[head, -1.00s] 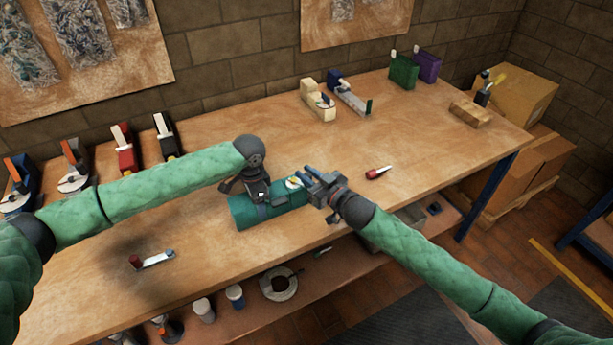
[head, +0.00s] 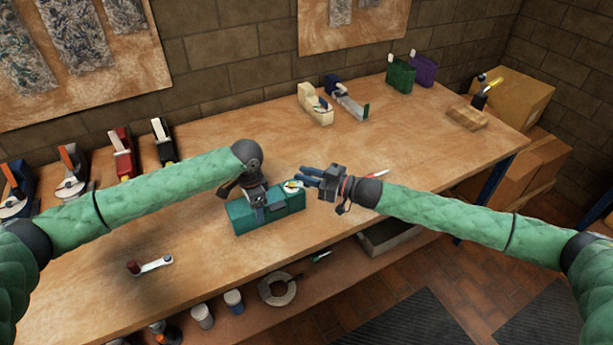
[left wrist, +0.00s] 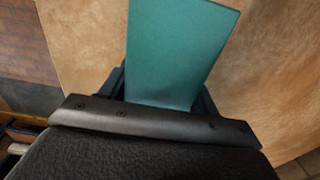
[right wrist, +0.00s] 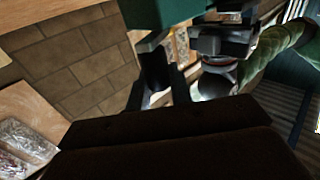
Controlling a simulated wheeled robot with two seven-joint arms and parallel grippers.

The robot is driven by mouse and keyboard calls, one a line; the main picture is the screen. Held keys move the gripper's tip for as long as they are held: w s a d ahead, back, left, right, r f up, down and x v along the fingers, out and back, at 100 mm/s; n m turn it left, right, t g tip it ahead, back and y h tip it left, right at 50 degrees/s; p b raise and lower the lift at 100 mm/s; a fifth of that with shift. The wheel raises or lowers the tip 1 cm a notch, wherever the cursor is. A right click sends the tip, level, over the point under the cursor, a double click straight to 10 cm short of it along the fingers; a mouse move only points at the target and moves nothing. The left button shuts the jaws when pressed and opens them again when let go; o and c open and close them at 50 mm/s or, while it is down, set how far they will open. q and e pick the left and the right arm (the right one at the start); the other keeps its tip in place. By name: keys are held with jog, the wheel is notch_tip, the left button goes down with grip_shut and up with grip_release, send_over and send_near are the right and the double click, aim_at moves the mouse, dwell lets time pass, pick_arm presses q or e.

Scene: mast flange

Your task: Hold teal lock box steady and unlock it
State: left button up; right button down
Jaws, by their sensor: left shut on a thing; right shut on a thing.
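The teal lock box (head: 240,218) lies on the workbench near its front edge. My left gripper (head: 257,204) comes down from above and is shut across the box; the left wrist view shows the teal surface (left wrist: 178,50) between its fingers. My right gripper (head: 305,177) is at the right end of the box, its fingers pointing left at a small round white and yellow piece (head: 292,186). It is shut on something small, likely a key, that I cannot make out. The right wrist view shows its fingers (right wrist: 165,85) close below the teal box (right wrist: 165,12).
A small red-ended tool (head: 150,265) lies front left. The bench between is clear.

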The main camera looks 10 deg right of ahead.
pick_arm(q)
jog(key=shift+d, duration=0.1)
pick_arm(e)
jog(key=shift+w+n+g+y, duration=0.4)
jog(key=shift+n+g, duration=0.45)
jog(key=shift+g, duration=0.45)
jog(key=shift+w+n+g+y, duration=0.4)
jog(key=shift+n+g, duration=0.5)
jog(key=shift+g, duration=0.4)
jog(key=shift+w+n+g+y, duration=0.35)
jog(key=shift+n+g, duration=0.5)
jog(key=shift+g, duration=0.75)
jog(key=c, duration=1.3)
grip_release()
jog(key=shift+n, duration=0.3)
jog(key=shift+o, duration=0.2)
jog(key=shift+d, duration=0.1)
jog(key=d, duration=1.1)
jog(key=shift+s+d, duration=0.15)
jog(key=shift+d, duration=0.25)
pick_arm(q)
jog(key=o, duration=1.3)
